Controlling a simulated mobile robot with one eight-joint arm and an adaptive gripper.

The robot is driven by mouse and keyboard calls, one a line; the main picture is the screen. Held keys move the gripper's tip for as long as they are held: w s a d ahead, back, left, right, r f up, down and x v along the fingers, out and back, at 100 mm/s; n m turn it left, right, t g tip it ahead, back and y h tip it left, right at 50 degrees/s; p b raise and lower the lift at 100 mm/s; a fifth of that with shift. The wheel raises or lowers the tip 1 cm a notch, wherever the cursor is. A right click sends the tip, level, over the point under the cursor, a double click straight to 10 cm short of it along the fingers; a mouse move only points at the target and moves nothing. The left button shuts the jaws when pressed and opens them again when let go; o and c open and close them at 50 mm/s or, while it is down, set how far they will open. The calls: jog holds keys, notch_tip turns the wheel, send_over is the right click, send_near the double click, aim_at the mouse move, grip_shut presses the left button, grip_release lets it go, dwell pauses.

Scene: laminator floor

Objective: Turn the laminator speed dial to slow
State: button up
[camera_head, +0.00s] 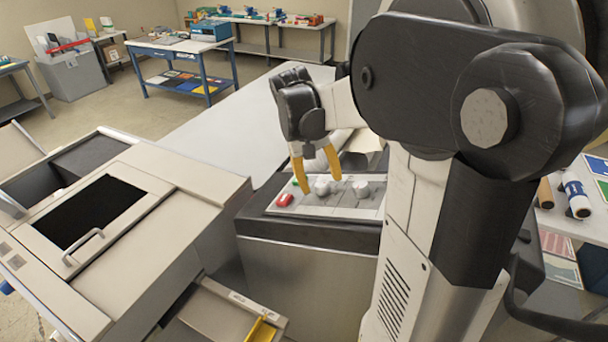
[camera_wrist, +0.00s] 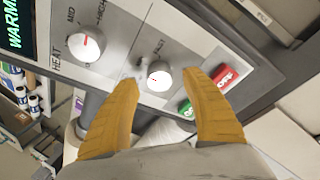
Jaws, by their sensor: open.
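The laminator's control panel (camera_head: 330,206) carries two white round dials. The dial nearer the buttons (camera_wrist: 159,75) lies between my fingertips in the wrist view; its lettering is too blurred to read fully. It also shows in the head view (camera_head: 322,187). The other dial (camera_wrist: 88,46) is marked HEAT, with MID and HIGH beside it, and its red pointer is near MID. My gripper (camera_wrist: 178,76) is open and empty, its two yellow fingers pointing at the panel. In the head view my gripper (camera_head: 321,184) is just over the panel; contact with the dial cannot be told.
A red button (camera_wrist: 226,77) and a green button (camera_wrist: 186,107) sit close to the right fingertip in the wrist view. A green-lit display (camera_wrist: 14,24) reads WARM, cut by the edge. A beige machine (camera_head: 130,215) with a handled lid stands left of the laminator.

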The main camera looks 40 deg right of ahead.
jog(key=shift+d+f, duration=0.2)
jog(key=shift+f, duration=0.5)
jog(key=shift+s, duration=0.1)
jog(key=c, duration=1.2)
jog(key=n, duration=0.2)
jog(key=n+y+b, duration=0.1)
jog(key=n, duration=0.2)
jog(key=shift+n+y, duration=0.3)
jog(key=n+y+b, duration=0.1)
jog(key=n, duration=0.4)
jog(key=shift+n, duration=0.4)
